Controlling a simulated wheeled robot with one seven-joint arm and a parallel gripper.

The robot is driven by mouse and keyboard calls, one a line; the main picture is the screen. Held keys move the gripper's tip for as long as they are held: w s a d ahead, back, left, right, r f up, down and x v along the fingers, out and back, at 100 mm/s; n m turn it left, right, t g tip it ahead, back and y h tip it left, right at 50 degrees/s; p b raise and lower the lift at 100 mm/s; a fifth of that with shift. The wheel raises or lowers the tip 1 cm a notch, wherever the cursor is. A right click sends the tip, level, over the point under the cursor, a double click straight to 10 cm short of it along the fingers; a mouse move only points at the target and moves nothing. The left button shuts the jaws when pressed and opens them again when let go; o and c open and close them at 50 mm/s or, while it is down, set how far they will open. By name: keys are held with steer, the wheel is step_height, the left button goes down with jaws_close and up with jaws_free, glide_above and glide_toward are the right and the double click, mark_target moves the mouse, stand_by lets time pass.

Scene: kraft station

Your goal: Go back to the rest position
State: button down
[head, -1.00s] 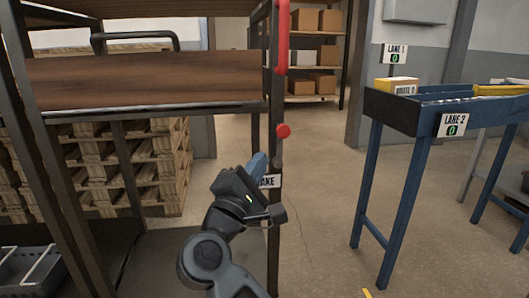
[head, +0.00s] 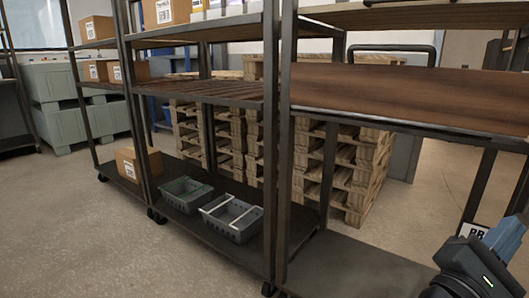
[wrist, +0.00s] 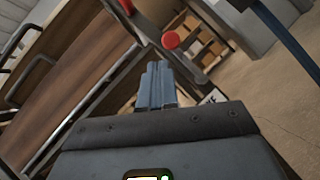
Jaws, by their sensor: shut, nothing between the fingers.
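My gripper shows in the wrist view (wrist: 157,82), with its blue-grey fingers together and nothing between them. In the head view my gripper (head: 508,236) is at the lower right edge, in front of the cart's right post, with its fingertips near or past the picture's edge. Part of a white sign (head: 474,231) shows just behind it.
A cart with a brown wooden shelf (head: 400,95) stands close on the right. Left of it, a rack's lower deck holds two grey baskets (head: 232,218) and a cardboard box (head: 138,163). Pallets (head: 350,170) are stacked behind. The floor (head: 75,235) at the left is clear.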

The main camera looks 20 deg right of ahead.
steer(key=s+a+f+m+t+y, duration=0.55)
steer(key=s+a+f+y, duration=0.25)
steer(key=s+a+y, duration=0.35)
steer(key=s+a+f+m+t+y, duration=0.5)
steer(key=s+a+f+m+y, duration=0.25)
steer(key=s+a+y, duration=0.35)
step_height(320, 180, up, 30)
steer(key=d+n+p, duration=0.1)
steer(key=p, duration=2.9)
steer(key=shift+s, duration=0.4)
